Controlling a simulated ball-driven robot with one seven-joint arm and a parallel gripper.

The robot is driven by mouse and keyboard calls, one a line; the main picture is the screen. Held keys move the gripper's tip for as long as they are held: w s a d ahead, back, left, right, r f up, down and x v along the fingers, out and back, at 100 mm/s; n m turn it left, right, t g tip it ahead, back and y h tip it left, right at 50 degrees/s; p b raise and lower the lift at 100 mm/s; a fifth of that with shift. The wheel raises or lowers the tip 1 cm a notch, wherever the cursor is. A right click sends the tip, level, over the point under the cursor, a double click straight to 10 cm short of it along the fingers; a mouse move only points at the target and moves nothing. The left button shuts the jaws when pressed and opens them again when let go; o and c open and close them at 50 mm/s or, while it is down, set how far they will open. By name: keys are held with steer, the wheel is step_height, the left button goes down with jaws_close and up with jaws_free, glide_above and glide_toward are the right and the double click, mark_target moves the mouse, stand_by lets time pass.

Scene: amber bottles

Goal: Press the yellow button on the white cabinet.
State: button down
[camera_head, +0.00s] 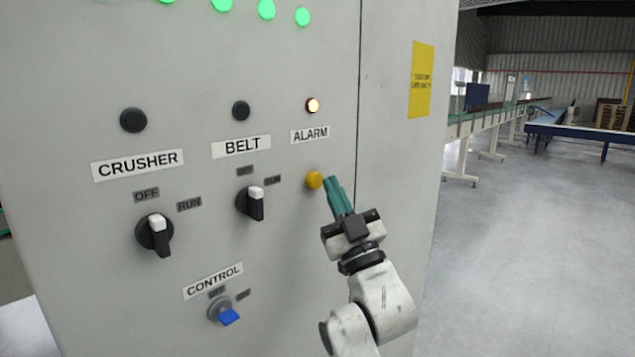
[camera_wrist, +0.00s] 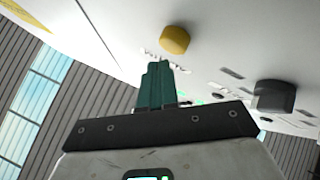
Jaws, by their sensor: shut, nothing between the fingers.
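The white cabinet (camera_head: 90,260) fills the left and middle of the head view. In the wrist view the yellow button (camera_wrist: 174,40) stands just beyond and slightly right of the green fingertips (camera_wrist: 159,66). A small gap shows there between the tips and the button. I cannot tell the exact depth of that gap.
Left of the button are the BELT knob (camera_head: 251,202) and the CRUSHER knob (camera_head: 155,235). A blue key switch (camera_head: 226,314) sits lower, by the CONTROL label. Open grey floor (camera_head: 530,240) and conveyors (camera_head: 585,132) lie to the right.

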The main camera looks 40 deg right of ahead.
steer(key=shift+w, duration=0.15)
stand_by(0.4)
steer(key=shift+w, duration=0.25)
steer(key=shift+w+b, duration=0.45)
steer(key=shift+b, duration=0.1)
stand_by(0.6)
steer(key=shift+s, duration=0.2)
steer(key=shift+s+p, duration=0.4)
steer(key=shift+s, duration=0.25)
steer(key=shift+s+p, duration=0.65)
steer(key=shift+s, duration=1.9)
